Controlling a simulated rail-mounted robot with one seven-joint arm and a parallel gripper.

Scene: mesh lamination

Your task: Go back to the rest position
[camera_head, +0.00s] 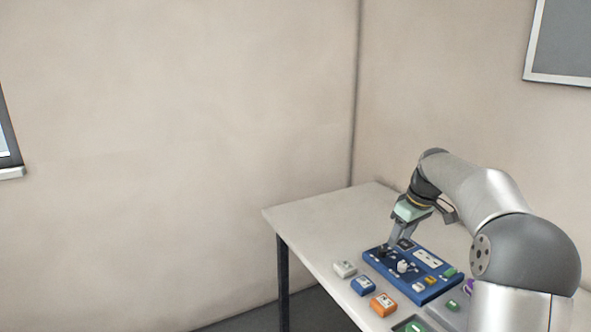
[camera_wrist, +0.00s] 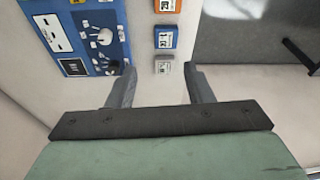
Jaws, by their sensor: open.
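My gripper (camera_head: 401,234) is at the end of my arm, over the far left part of the blue panel (camera_head: 428,292) on the table. In the wrist view my gripper (camera_wrist: 163,72) shows two grey fingers spread apart, with nothing between them. The fingers point toward the white tabletop. The blue panel also shows at the upper left of the wrist view (camera_wrist: 82,17), beside the left finger. The panel carries a white knob (camera_wrist: 104,36), which also shows in the head view (camera_head: 403,266). How high the fingertips are above the table is hard to tell.
A white block (camera_head: 344,269), a blue block (camera_head: 363,285) and an orange block (camera_head: 383,304) stand in a row left of the panel. More small items lie at the near right. The table's (camera_head: 318,222) far left area is clear. Walls stand behind it.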

